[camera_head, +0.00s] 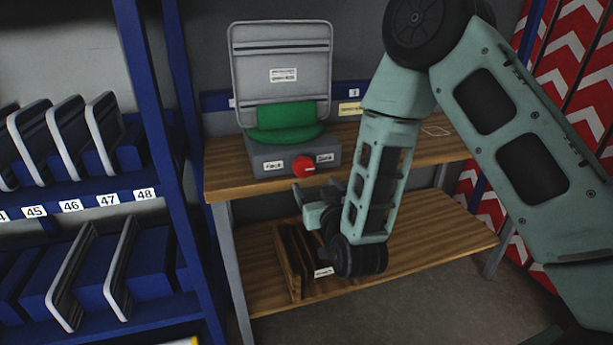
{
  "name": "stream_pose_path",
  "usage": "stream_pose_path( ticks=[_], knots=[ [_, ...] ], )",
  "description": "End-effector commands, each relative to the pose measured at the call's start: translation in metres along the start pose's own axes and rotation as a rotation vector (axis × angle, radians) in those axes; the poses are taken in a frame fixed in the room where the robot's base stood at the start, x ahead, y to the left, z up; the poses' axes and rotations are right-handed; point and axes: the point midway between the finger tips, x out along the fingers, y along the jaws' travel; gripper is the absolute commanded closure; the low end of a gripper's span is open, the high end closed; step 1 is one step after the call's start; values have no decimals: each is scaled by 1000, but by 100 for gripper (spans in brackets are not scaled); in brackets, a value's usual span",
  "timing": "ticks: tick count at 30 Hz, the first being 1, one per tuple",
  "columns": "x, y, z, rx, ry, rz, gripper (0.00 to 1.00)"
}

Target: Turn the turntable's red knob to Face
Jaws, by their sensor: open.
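The turntable (257,155) stands on the wooden bench top, with a grey base and a green round cradle (286,128). A grey metal sign plate (282,50) stands upright in the cradle, its ribbed side towards me. The red knob (303,167) is on the front of the base, between a white label on the left and one on the right. The label text is too small to read surely. My gripper (306,197) is open and empty, just below and in front of the knob, apart from it as far as I can tell. Its fingertips are small and partly unclear.
The bench top (228,180) has free room right of the turntable. A wooden slotted rack (292,262) stands on the lower shelf, beneath my wrist. A blue rack (160,190) with numbered slots and sign plates is at left. Red-and-white chevron boards (570,60) stand at right.

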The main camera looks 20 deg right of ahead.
Motion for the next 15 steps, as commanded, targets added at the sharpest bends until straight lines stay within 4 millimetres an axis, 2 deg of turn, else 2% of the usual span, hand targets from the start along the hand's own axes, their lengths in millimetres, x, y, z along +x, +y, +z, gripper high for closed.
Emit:
stream_pose_path(
  ticks=[6, 10, 15],
  knots=[
    [44, 0, -2, 1, 2, 2, 30],
    [62, 0, -1, 0, 0, 1, 30],
    [75, 0, -1, 0, 0, 0, 30]
  ],
)
